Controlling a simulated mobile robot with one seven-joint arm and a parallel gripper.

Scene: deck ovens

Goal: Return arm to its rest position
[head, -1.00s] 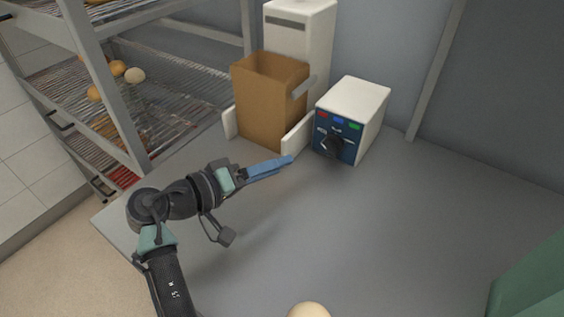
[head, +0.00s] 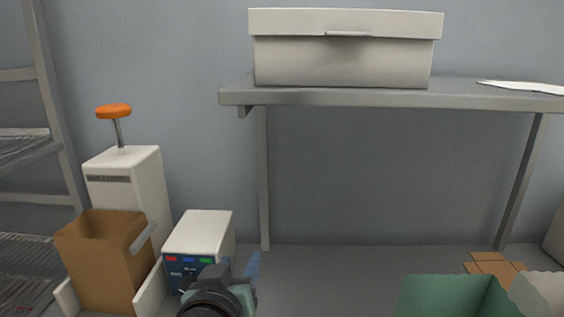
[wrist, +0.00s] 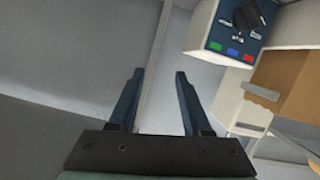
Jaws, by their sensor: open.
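My gripper (wrist: 154,80) shows in the wrist view with its two dark blue fingers apart and nothing between them. Behind the fingers are the grey wall and a pale post. In the head view my gripper (head: 255,265) is at the bottom, just right of the white control box, with its fingers pointing up. The arm behind it is mostly out of the picture. The control box (head: 205,228) has a dark blue front with red, blue and green buttons, partly covered by my wrist. It also shows in the wrist view (wrist: 230,40) at the upper right.
A brown open bin (head: 100,265) stands before a white machine (head: 140,185) with an orange knob. A wire rack (head: 30,160) is at far left. A green container (head: 440,295) is at lower right.

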